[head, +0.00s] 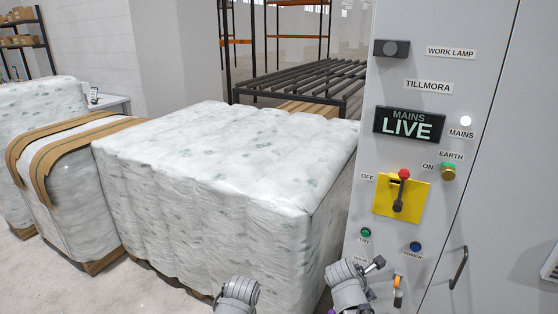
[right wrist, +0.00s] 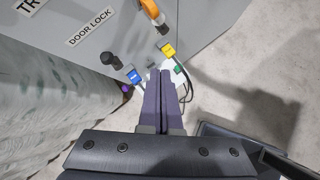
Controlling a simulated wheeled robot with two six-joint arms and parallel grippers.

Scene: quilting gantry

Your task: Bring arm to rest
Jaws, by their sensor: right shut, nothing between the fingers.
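My right gripper (right wrist: 166,78) shows in the right wrist view with its two dark purple fingers together and nothing between them. It points at the lower part of the grey cabinet, close to small blue (right wrist: 134,76) and yellow (right wrist: 168,48) tagged parts; I cannot tell whether it touches them. In the head view, grey links of my right arm stand at the bottom edge, in front of the cabinet (head: 475,60). A grey link of my left arm shows at bottom centre, before the wrapped bales. My left gripper is out of view.
The cabinet bears a lit MAINS LIVE display (head: 409,124), a red-tipped lever on a yellow plate (head: 415,207), and green and blue buttons. A black knob (right wrist: 112,60) sits near the DOOR LOCK label. Large wrapped bales (head: 220,170) fill the left. Concrete floor (right wrist: 265,65) is open at right.

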